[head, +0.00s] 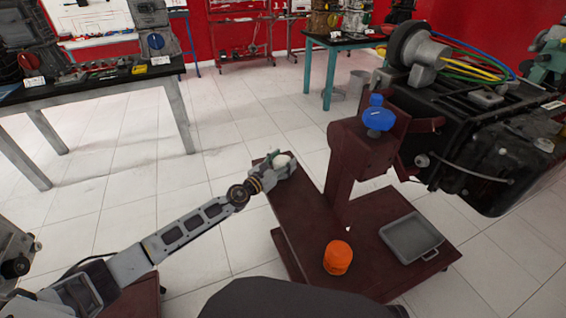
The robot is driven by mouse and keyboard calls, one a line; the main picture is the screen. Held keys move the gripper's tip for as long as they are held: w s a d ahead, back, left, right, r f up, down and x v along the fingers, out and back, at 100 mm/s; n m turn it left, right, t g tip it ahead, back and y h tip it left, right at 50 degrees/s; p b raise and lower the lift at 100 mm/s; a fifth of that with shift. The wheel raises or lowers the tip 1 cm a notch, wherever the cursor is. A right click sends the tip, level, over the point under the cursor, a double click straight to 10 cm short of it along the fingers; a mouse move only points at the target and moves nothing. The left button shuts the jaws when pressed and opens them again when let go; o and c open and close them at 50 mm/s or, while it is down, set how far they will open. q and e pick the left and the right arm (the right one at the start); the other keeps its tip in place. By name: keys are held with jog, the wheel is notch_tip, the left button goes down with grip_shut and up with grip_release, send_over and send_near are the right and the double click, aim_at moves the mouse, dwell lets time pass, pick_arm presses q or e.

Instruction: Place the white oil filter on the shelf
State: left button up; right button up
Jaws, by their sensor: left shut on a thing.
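The white oil filter (282,161) is in my left gripper (284,168), whose fingers are shut around it and hide part of it. The gripper and filter are over the far left corner of the dark red shelf (309,217) at the base of the engine stand. I cannot tell whether the filter touches the shelf surface. My right gripper is not in view.
An orange filter (338,257) and a grey tray (411,238) sit on the shelf. The left part of the shelf is clear.

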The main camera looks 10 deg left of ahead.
pick_arm(q)
jog(key=shift+f, duration=0.1)
jog(key=o, duration=1.2)
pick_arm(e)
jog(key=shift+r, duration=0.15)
